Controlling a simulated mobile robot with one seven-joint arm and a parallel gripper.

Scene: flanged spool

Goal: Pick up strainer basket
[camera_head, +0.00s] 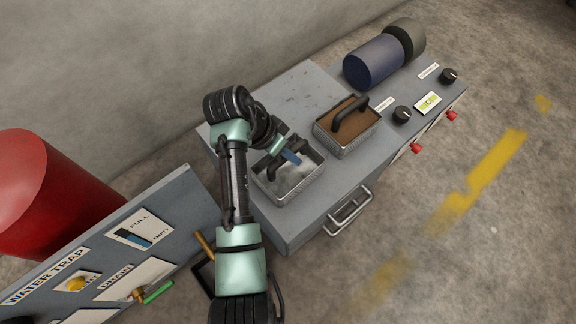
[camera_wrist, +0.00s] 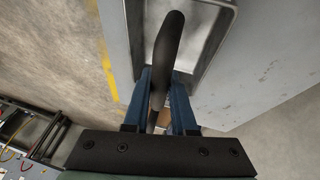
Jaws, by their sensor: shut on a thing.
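A grey metal strainer basket (camera_head: 290,198) with a pale inside is at the near left part of the grey cabinet top. My gripper (camera_head: 291,157) is over this basket with its blue fingers low at the handle. In the wrist view my gripper (camera_wrist: 165,108) is shut on the basket's dark curved handle (camera_wrist: 170,40), which stands between the two blue fingers. The basket's rim (camera_wrist: 228,22) shows behind it. My arm hides part of the basket in the head view, and I cannot tell whether the basket is clear of the surface.
A second basket (camera_head: 346,148) with brown contents and a black handle is just to the right. A blue cylinder (camera_head: 373,63) lies behind it. The cabinet (camera_head: 292,230) has knobs, red buttons and a front handle. A water-trap panel (camera_head: 105,240) and red cylinder (camera_head: 55,190) stand left.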

